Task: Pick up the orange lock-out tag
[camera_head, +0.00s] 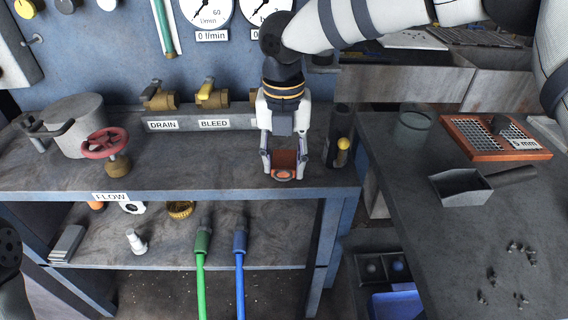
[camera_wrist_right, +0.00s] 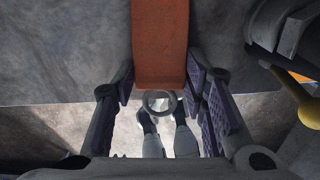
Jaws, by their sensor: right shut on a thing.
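The orange lock-out tag (camera_head: 285,158) is between the fingertips of my right gripper (camera_head: 284,170), at the front edge of the upper bench shelf. In the right wrist view the tag (camera_wrist_right: 160,45) is a flat orange strip with a round metal ring at its near end, between the purple finger pads. My right gripper points down and is shut on the tag. I cannot tell whether the tag still touches the shelf. At the left edge of the head view there is only a dark part of my left arm; its gripper is out of view.
A red handwheel valve (camera_head: 103,145) stands at left on the shelf. DRAIN and BLEED valves (camera_head: 212,97) are behind. A dark canister (camera_head: 341,137) is close right of the gripper. The right table holds an orange-framed screen (camera_head: 478,146) and a scoop (camera_head: 462,187).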

